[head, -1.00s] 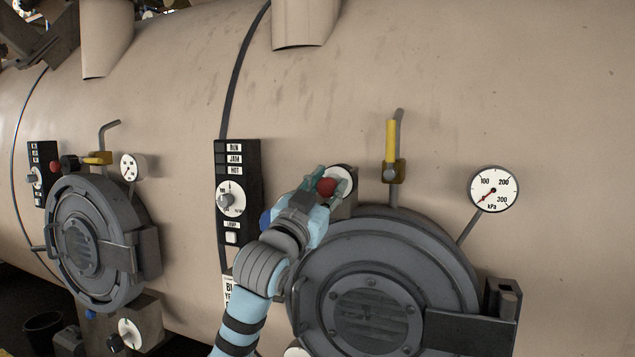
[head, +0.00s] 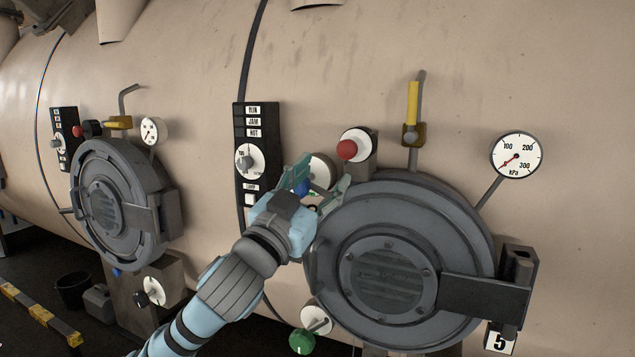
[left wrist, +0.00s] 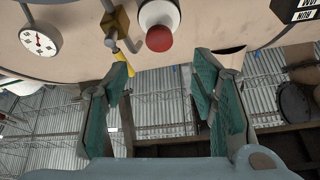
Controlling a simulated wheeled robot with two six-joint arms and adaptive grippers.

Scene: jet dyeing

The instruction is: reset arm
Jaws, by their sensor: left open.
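My left arm comes in from the lower left in the head view. Its gripper (head: 318,186) is open and empty, with teal finger pads, in front of the machine just left of the large round door (head: 385,275). A blue knob with a white plate (head: 321,170) shows behind the fingers, partly hidden; I cannot tell whether they touch. The red knob (head: 347,150) on its white plate is up and to the right, apart from the fingers. In the left wrist view the open fingers (left wrist: 165,95) have nothing between them, and the red knob (left wrist: 159,38) lies beyond them. My right gripper is not in view.
A black control panel (head: 257,155) is left of the gripper. A yellow-handled valve (head: 412,105) and a kPa gauge (head: 516,155) stand above the door. A green knob (head: 302,341) is below. A second door (head: 110,205) is farther left.

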